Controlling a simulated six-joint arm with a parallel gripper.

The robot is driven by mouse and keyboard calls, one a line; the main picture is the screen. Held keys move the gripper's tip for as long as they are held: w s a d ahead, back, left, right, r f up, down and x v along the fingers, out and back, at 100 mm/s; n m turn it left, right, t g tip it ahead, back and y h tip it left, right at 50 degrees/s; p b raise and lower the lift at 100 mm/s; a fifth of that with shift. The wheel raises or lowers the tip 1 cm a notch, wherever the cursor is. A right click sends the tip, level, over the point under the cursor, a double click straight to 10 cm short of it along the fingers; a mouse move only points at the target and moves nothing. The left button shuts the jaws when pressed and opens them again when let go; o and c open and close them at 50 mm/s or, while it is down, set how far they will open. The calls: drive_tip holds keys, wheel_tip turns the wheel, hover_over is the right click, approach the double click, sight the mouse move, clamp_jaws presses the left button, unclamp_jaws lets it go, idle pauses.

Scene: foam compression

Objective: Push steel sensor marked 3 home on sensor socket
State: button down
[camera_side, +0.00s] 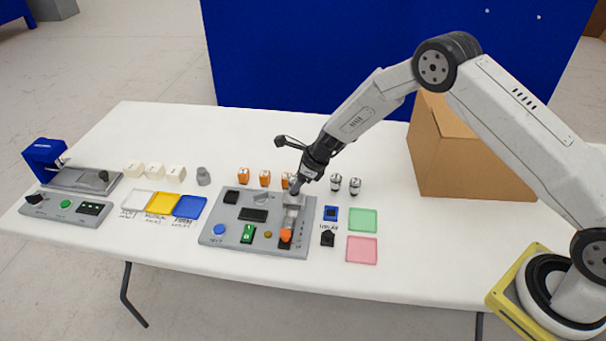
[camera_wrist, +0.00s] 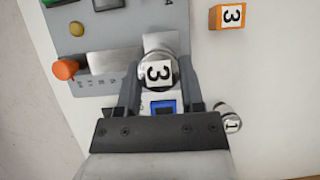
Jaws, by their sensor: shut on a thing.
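The steel sensor marked 3 (camera_wrist: 158,73) is a round metal piece with a white top label, held between the fingers of my gripper (camera_wrist: 157,84). In the side view my gripper (camera_side: 295,187) points down over the back right part of the grey panel (camera_side: 222,243). A bright metal fixture (camera_wrist: 158,41) on the panel shows beside the sensor in the wrist view. The sensor socket is not clearly visible; the sensor and fingers cover that spot. I cannot tell how deep the sensor sits.
An orange knob (camera_side: 286,236) stands at the panel's front right. Orange blocks (camera_side: 265,177) and steel sensors (camera_side: 355,186) stand behind. A blue square piece (camera_side: 330,213) and green (camera_side: 362,220) and pink trays (camera_side: 361,249) lie right. A cardboard box (camera_side: 460,150) stands behind right.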

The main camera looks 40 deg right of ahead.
drive_tip(key=shift+f, duration=0.65)
drive_tip(key=shift+c, duration=0.7)
unclamp_jaws()
drive_tip(key=shift+d+r, duration=0.1)
drive_tip(key=v, duration=0.7)
drive_tip(key=shift+r, duration=0.25)
drive_tip(key=shift+s+r, duration=0.1)
drive_tip(key=shift+s, duration=0.05)
